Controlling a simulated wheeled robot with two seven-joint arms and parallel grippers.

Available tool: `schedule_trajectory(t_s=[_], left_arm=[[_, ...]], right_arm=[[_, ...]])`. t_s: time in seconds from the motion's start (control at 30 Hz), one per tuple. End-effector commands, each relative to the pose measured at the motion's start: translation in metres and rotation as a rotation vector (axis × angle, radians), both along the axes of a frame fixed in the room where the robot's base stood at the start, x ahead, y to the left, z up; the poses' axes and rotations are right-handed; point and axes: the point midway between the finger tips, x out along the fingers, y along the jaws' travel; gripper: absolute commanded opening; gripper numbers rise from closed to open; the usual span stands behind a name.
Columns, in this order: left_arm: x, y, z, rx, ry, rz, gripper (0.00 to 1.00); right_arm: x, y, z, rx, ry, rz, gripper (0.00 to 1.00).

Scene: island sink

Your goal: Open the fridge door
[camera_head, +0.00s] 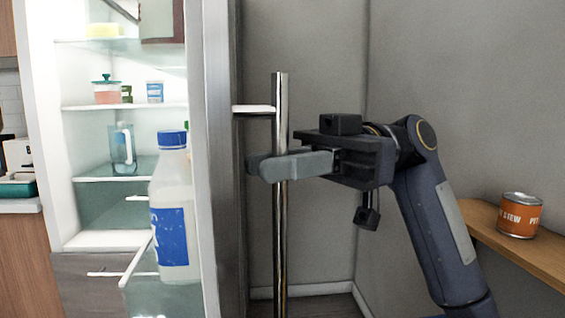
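The fridge door (217,120) stands open, seen nearly edge-on, with its outer face toward the right. Its upright chrome handle (280,100) is fixed by a short white bracket. My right gripper (267,165) reaches in from the right, with its fingers on both sides of the handle, closed around it. The near finger covers a short piece of the handle. The lit fridge interior (130,85) shows to the left of the door. My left gripper is not in view.
A bottle with a blue cap (173,215) stands on the inside of the door. Jars and a jug (123,148) stand on the fridge shelves. A wooden ledge (525,250) with an orange can (520,217) is at the right. Grey walls stand behind the handle.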

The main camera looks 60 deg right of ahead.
Motion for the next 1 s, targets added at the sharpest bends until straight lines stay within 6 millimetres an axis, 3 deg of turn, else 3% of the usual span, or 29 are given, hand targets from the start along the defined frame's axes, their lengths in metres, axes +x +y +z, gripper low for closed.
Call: schedule_trajectory(t_s=[0.07,0.37,0.8,1.0], left_arm=[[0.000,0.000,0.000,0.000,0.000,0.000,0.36],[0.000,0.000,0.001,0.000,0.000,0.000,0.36],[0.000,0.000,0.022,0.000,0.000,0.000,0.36],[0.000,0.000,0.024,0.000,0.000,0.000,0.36]], right_arm=[[0.000,0.000,0.002,0.004,-0.002,-0.002,0.20],[-0.001,-0.001,0.001,0.001,0.000,0.000,0.20],[-0.031,-0.058,0.003,0.003,-0.003,-0.001,0.20],[-0.037,-0.069,0.001,0.002,-0.001,0.000,0.20]])
